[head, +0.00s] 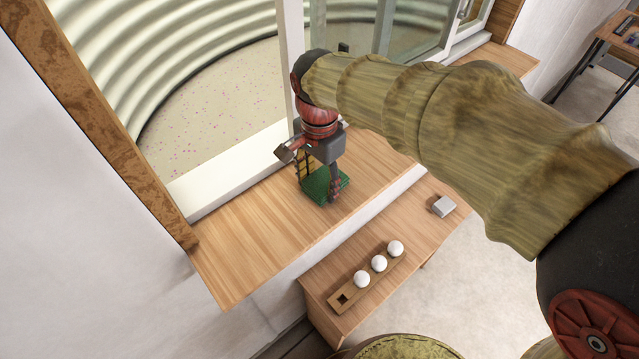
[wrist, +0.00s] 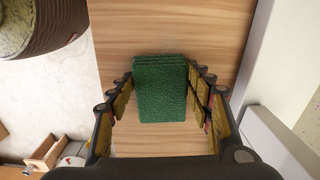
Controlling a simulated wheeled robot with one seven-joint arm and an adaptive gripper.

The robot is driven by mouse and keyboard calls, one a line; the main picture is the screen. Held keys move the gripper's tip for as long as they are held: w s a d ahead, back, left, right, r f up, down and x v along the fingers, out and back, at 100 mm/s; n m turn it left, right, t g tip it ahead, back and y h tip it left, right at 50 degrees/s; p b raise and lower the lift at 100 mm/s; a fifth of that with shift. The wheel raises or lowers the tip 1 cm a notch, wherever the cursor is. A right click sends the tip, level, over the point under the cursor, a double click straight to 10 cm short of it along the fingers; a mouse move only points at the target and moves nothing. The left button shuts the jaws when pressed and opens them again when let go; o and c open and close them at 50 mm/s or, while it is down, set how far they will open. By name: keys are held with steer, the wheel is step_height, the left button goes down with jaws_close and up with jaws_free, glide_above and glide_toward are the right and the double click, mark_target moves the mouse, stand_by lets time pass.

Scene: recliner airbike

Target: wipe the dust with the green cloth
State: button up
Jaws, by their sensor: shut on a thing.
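The green cloth (head: 324,189) is a folded, thick-looking stack on the wooden sill under the window. In the wrist view the cloth (wrist: 160,95) sits between my two fingers, with wood showing around it. My gripper (head: 320,180) points down at the cloth and is shut on it; the wrist view shows the fingers (wrist: 164,80) against both its sides. The cloth is at or just above the wood; I cannot tell whether it presses on it. Part of the cloth is hidden by my fingers in the head view. I cannot make out any dust on the wooden sill (head: 240,235).
A lower wooden table (head: 410,235) stands beside the sill, with a wooden holder (head: 340,298) bearing three white balls and a small grey box (head: 443,206). The window frame (head: 230,165) borders the sill's far side. The sill's near-left part is clear.

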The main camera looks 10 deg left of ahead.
steer(key=shift+w+a, duration=0.1)
steer(key=shift+w, duration=0.5)
steer(key=shift+s+d+f, duration=0.1)
steer(key=shift+s+d, duration=0.1)
steer(key=shift+s, duration=0.85)
steer(key=shift+s+d, duration=0.15)
steer(key=shift+s, duration=0.5)
steer(key=shift+w+a+p, duration=0.2)
steer(key=shift+w, duration=0.7)
steer(key=shift+w+a+p, duration=0.15)
steer(key=shift+w+p, duration=0.05)
steer(key=shift+w, duration=0.65)
steer(key=shift+s+r, duration=0.1)
steer(key=shift+r, duration=0.1)
steer(key=shift+r+p, duration=1.05)
steer(key=shift+r, duration=0.45)
steer(key=shift+f, duration=0.1)
